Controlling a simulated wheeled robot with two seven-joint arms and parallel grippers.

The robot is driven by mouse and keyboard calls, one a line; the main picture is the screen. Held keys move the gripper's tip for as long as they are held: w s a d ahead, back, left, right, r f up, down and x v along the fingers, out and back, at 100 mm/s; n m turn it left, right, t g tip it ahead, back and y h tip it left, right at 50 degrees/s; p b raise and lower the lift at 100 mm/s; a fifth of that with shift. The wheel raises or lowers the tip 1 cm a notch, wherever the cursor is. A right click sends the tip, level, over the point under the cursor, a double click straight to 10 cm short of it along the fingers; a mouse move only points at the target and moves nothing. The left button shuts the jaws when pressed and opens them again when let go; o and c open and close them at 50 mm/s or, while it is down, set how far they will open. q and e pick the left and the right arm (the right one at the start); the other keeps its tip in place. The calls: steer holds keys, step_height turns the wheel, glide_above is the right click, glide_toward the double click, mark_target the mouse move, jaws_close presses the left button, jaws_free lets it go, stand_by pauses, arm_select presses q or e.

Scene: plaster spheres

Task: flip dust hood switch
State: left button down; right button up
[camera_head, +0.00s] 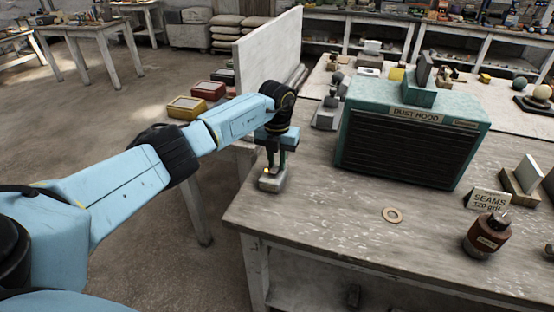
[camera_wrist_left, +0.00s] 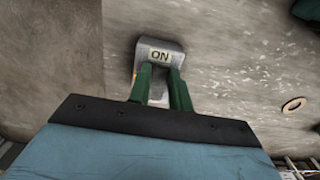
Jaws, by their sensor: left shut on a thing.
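The dust hood (camera_head: 411,140) is a teal box with a dark slatted front and a "DUST HOOD" label, on the bench right of my left gripper. The switch (camera_head: 270,184) is a small grey box near the bench's left front corner, with a small orange glow beside the fingers. In the left wrist view the switch (camera_wrist_left: 147,48) shows an "ON" label at its far end. My left gripper (camera_head: 276,165) points down at the switch. Its green fingers (camera_wrist_left: 160,77) are shut on the switch's lever, which they mostly hide. My right gripper is not in view.
A tan ring (camera_head: 392,215) lies on the bench (camera_head: 330,240). A brown bottle (camera_head: 487,236) and a "SEAMS" card (camera_head: 488,200) stand at the right. A pale upright panel (camera_head: 268,55) stands behind my left arm. The bench front between switch and ring is clear.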

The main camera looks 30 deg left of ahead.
arm_select(q)
steer(key=shift+s+r+t+p, duration=0.3)
steer(key=shift+t+p, duration=0.4)
steer(key=shift+p, duration=0.5)
steer(key=shift+s+t+y+p, duration=0.1)
steer(key=shift+t+y+p, duration=0.3)
steer(key=shift+t, duration=0.6)
steer(key=shift+s+t, duration=0.15)
steer(key=shift+t, duration=0.25)
steer(key=shift+d, duration=0.1)
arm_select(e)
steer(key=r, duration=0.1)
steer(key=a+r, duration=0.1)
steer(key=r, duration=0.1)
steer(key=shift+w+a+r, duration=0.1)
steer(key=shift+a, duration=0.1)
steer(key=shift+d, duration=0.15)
arm_select(q)
steer(key=c, duration=1.3)
jaws_free()
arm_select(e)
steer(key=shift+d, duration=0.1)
